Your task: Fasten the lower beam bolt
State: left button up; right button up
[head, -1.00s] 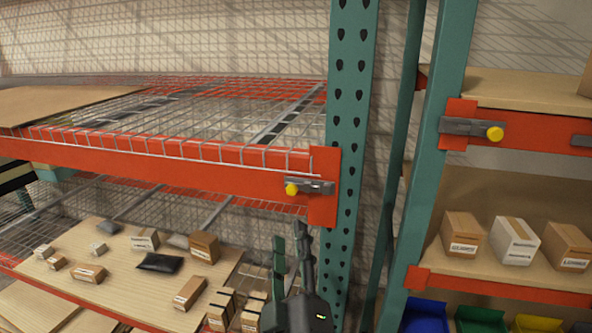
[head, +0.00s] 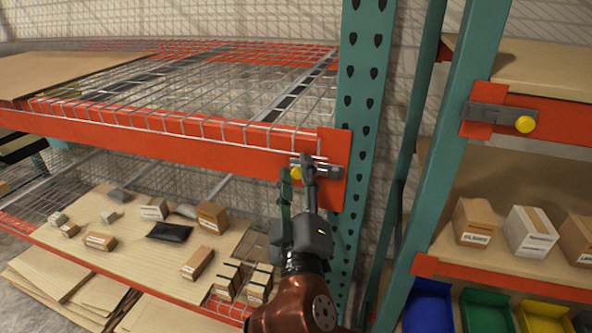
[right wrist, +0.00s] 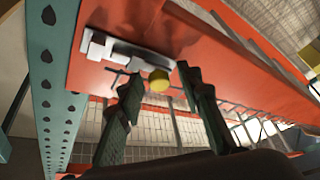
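A grey bolt latch (head: 328,171) with a yellow knob (head: 297,173) sits on the orange end plate of the left beam (head: 200,150), by the green post. In the right wrist view, the yellow knob (right wrist: 159,82) lies between the tips of my right gripper, with the grey latch (right wrist: 125,52) behind it. My right gripper (head: 298,168) is open, its fingers pointing up at the knob. They partly cover the latch in the head view. I cannot tell whether they touch the knob. My left gripper is not in view.
A perforated green post (head: 362,100) stands just right of the latch. A similar latch with a yellow knob (head: 524,124) is on the right rack. Small boxes lie on the wooden shelf (head: 130,240) below. Wire mesh decking (head: 220,90) lies behind the beam.

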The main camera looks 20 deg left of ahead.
jog(key=shift+w, duration=0.1)
jog(key=shift+c, duration=0.6)
jog(key=shift+r, duration=0.1)
grip_shut()
